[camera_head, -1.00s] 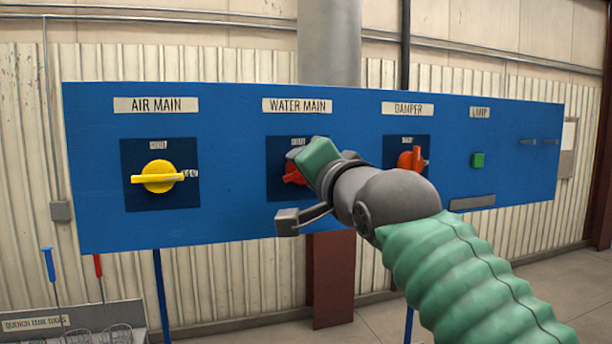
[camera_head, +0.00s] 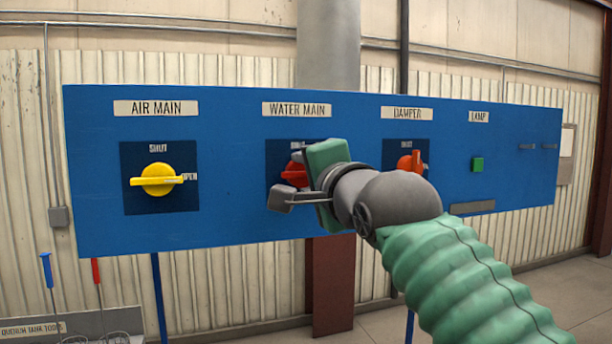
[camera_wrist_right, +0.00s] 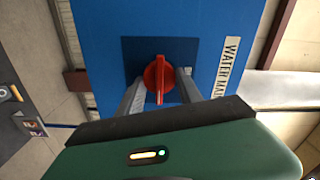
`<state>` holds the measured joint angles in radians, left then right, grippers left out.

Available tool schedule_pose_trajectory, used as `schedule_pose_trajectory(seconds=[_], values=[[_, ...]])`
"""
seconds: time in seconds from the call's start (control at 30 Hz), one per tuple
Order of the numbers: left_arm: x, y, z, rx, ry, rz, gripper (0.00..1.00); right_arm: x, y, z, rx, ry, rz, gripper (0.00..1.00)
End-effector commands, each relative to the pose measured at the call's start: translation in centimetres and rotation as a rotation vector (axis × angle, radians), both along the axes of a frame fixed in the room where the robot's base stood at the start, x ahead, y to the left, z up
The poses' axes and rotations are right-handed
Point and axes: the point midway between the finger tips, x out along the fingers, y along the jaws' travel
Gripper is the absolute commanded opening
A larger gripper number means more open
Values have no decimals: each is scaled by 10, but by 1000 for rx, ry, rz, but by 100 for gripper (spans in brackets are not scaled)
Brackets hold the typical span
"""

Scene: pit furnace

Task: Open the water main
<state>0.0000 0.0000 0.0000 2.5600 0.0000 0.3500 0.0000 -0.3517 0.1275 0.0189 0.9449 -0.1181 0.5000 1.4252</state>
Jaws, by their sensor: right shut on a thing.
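The WATER MAIN valve's red handle (camera_head: 293,174) sits on a dark blue square plate under its label (camera_head: 297,109). In the right wrist view the red handle (camera_wrist_right: 158,76) has its pointer running down the picture, across the reading direction's start-to-end line of the label. My right gripper (camera_wrist_right: 158,92) is shut on the handle, one grey finger on each side. In the head view my right gripper (camera_head: 300,187) covers the plate's right part and most of the handle. My left gripper is not in view.
On the same blue panel (camera_head: 232,215) are the yellow AIR MAIN handle (camera_head: 158,180), lying level, the red-orange DAMPER handle (camera_head: 410,162) and the green LAMP button (camera_head: 477,163). Tools with blue and red grips stand at lower left.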

Motion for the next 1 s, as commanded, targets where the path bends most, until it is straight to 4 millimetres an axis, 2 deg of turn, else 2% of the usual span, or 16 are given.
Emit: schedule_pose_trajectory(seconds=[0.17,0.2,0.33,0.63,0.73,0.87,1.0], values=[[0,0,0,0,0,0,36,0,0,0,2,0,-1,2],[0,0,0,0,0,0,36,0,0,0,2,0,-1,46],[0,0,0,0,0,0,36,0,0,0,1,0,0,63],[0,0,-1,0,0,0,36,-2,0,0,0,0,0,64],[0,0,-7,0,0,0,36,-9,-3,-2,0,-1,0,64],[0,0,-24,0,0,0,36,-35,-11,-5,1,-4,0,64],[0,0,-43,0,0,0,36,-75,-25,-6,2,-4,-1,64]])
